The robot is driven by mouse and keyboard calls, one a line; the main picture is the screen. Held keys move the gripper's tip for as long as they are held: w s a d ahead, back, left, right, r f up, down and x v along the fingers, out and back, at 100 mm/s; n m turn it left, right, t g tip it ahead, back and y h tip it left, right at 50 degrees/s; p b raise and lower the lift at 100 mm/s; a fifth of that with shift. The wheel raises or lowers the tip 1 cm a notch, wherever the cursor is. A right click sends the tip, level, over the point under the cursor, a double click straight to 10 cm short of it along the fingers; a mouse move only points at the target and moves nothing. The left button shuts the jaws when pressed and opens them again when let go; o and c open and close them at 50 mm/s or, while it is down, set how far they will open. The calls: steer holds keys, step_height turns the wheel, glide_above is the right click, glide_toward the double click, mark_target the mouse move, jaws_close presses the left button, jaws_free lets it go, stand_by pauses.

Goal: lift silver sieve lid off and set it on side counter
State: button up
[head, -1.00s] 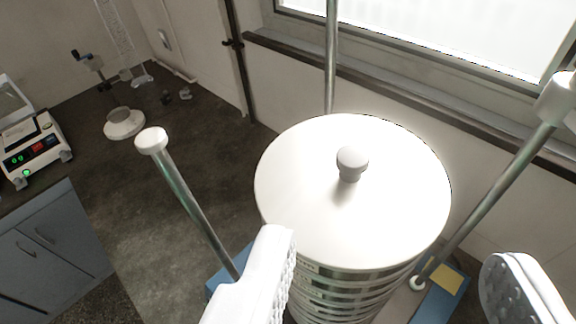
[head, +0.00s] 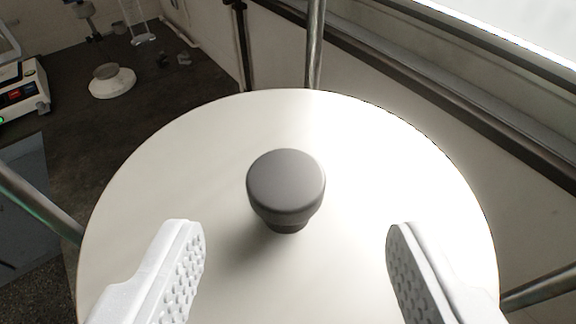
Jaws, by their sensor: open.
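The pale silver sieve lid (head: 200,150) fills the middle of the head view, round and flat, with a grey knob (head: 286,184) standing up at its centre. It hides the sieve stack under it. My gripper (head: 296,240) is open and empty, one white textured finger to the left of the knob and one to the right. The fingers are nearer to the camera than the knob and do not touch it. I cannot tell their exact height above the lid.
Metal rods stand around the lid: one behind (head: 315,45), one at left (head: 38,203), one at lower right (head: 540,290). A window ledge (head: 480,110) runs behind at right. A dark counter (head: 120,125) holds a balance (head: 22,95) and a white round base (head: 111,81).

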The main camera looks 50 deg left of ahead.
mark_target(286, 198)
steer(key=shift+p+x, duration=0.6)
steer(key=shift+x, duration=2.6)
steer(key=shift+s, duration=0.2)
steer(key=c, duration=1.1)
steer(key=shift+c, duration=0.2)
steer(key=shift+r, duration=0.15)
